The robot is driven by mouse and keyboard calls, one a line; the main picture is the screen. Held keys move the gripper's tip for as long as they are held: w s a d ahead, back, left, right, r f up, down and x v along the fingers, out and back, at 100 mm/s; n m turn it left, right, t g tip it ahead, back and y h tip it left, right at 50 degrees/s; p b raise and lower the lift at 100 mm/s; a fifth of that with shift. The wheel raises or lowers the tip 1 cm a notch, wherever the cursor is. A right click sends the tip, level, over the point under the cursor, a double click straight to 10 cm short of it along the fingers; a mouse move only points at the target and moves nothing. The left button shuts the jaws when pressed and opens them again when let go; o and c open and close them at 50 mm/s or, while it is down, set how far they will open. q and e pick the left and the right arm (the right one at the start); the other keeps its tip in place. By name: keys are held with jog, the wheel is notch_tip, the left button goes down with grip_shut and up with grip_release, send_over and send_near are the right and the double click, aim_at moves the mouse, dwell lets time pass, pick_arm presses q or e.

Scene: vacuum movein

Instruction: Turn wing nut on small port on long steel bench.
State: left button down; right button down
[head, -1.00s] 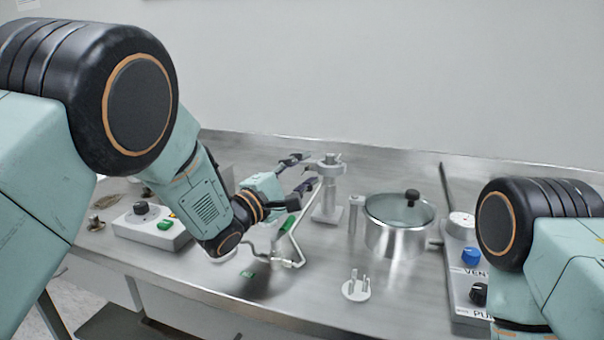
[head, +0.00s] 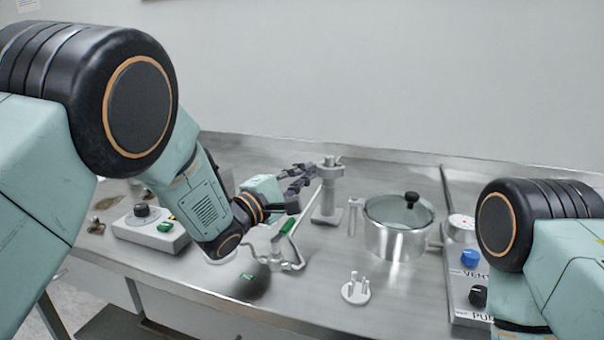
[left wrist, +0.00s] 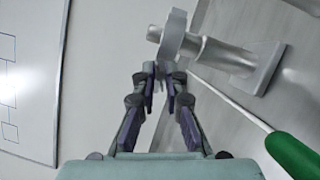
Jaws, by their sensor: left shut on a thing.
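The small port is a steel post with a clamp-like ring on top (head: 328,190), upright on the long steel bench (head: 215,285). In the left wrist view, the port (left wrist: 225,55) lies just beyond the fingertips. My left gripper (head: 310,170) reaches the left side of the port's top. Its fingers (left wrist: 160,76) are closed together on a small grey part at the port, which looks like the wing nut (left wrist: 161,67). The fingertips mostly hide that part, and its angle cannot be told. My right arm shows at the right edge, but its gripper is out of view.
A green-handled steel tool (head: 288,226) stands near the port. A pot with a glass lid (head: 385,238), a white pegged disc (head: 355,292) and a VENT control box (head: 462,290) are to the right. A white knob box (head: 150,233) is left. The front middle is mostly clear.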

pick_arm(q)
jog(key=shift+r+m+g+y+p, duration=0.1)
jog(key=shift+m+g+y+p, duration=0.3)
jog(key=shift+m+p, duration=1.3)
jog(key=shift+r+m+g+y+p, duration=0.1)
jog(key=shift+m+g+y+p, duration=0.55)
jog(key=shift+p, duration=1.85)
pick_arm(e)
notch_tip(320, 180, up, 9)
pick_arm(q)
jog(key=shift+m+t+h, duration=0.25)
jog(key=shift+h, duration=0.1)
pick_arm(e)
jog(key=shift+f, duration=0.15)
pick_arm(q)
jog(key=c, duration=1.2)
grip_release()
jog(key=shift+w+f, duration=0.1)
jog(key=shift+f, duration=0.05)
jog(key=shift+a, duration=0.1)
jog(key=v, duration=1.2)
pick_arm(e)
jog(key=c, duration=2.1)
grip_release()
